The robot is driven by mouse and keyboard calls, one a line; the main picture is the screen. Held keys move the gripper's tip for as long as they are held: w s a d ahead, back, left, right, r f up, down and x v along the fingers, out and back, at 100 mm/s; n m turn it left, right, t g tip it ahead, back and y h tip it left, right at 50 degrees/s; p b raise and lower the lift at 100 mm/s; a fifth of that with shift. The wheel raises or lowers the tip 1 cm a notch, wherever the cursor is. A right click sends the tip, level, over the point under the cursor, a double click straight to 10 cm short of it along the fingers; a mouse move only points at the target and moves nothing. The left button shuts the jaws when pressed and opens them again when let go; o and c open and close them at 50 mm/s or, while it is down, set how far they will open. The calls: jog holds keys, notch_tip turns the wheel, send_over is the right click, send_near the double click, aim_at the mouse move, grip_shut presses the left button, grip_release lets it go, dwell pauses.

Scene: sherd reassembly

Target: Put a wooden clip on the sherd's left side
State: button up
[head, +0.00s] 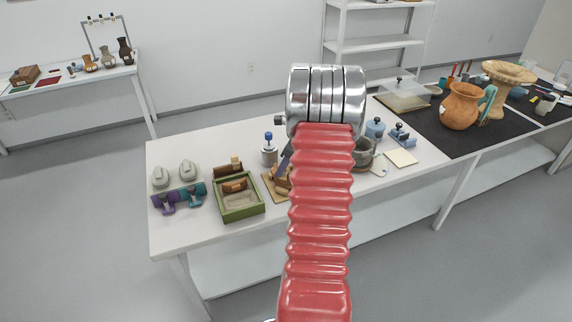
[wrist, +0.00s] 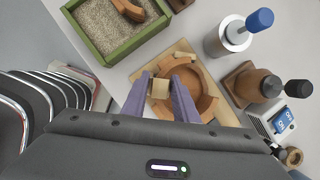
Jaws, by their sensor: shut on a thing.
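In the wrist view my gripper (wrist: 161,88) has its two purple fingers shut on a small pale wooden clip (wrist: 160,89). The clip is over or at the upper-left rim of a round terracotta bowl (wrist: 207,103); I cannot tell whether it touches. A second pale wooden clip (wrist: 185,56) sits at the rim, up and to the right of the held one. The sherd seems to be the stretch of wall between them, but its joins are too small to make out. In the head view my arm hides most of the bowl (head: 283,186) and gripper.
The bowl stands on a wooden board (wrist: 227,115). A green sand tray (wrist: 118,54) with a terracotta piece (wrist: 128,10) is at upper left.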

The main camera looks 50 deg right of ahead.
jog(key=shift+f, duration=0.15)
dwell(0.5)
jog(key=o, duration=0.8)
jog(key=shift+w, duration=0.1)
dwell(0.4)
jog(key=shift+r, duration=2.25)
